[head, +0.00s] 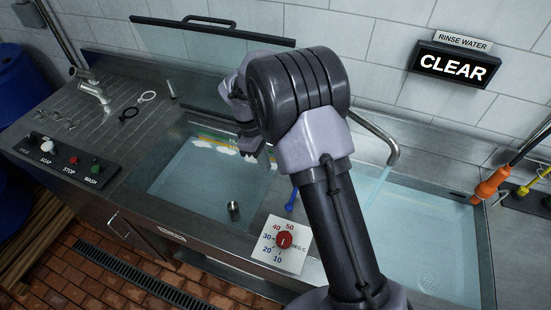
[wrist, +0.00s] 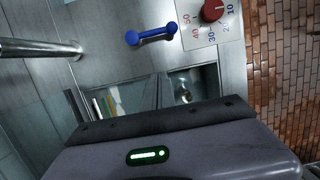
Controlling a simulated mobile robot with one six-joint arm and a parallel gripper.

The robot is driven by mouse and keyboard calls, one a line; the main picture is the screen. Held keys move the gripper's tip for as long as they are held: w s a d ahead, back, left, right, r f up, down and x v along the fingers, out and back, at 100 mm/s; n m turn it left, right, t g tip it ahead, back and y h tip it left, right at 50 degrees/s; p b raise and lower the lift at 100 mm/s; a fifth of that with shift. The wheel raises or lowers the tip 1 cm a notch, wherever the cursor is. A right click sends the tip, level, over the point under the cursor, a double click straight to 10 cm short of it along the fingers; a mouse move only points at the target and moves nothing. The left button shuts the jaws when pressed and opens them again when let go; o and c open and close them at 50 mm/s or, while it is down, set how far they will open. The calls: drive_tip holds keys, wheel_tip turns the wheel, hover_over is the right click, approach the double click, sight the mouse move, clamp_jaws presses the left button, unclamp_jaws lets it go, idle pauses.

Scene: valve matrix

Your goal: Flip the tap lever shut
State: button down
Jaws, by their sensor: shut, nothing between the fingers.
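The blue lever (head: 292,200) stands on the steel rim between the two basins, partly behind my arm. In the wrist view the lever (wrist: 150,36) shows whole, lying slantwise beside the dial plate. The metal spout (head: 388,145) hangs over the right basin, and a thin stream of water falls from it; a pipe also shows in the wrist view (wrist: 40,49). My gripper (head: 250,150) is shut and empty above the left basin, to the left of the lever and apart from it. Its fingertips are hard to make out.
A white dial plate (head: 290,255) with a red knob sits at the front rim. The left basin (head: 185,185) holds water and a small metal cup (head: 234,210). A lit CLEAR sign (head: 453,67) hangs on the wall. Orange and yellow handles (head: 490,185) stand at the right.

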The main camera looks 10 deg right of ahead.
drive_tip(key=b+x, duration=0.1)
drive_tip(key=x, duration=0.5)
drive_tip(key=s+b+x, duration=0.1)
drive_tip(key=x, duration=0.2)
drive_tip(key=shift+s+f+b, duration=0.2)
drive_tip(key=shift+f+b, duration=0.15)
drive_tip(key=shift+s+d+f, duration=0.1)
drive_tip(key=shift+s+d, duration=0.4)
drive_tip(key=shift+d, duration=0.3)
drive_tip(key=shift+s+d+f, duration=0.1)
drive_tip(key=shift+s+d, duration=0.45)
drive_tip(key=shift+d, duration=0.3)
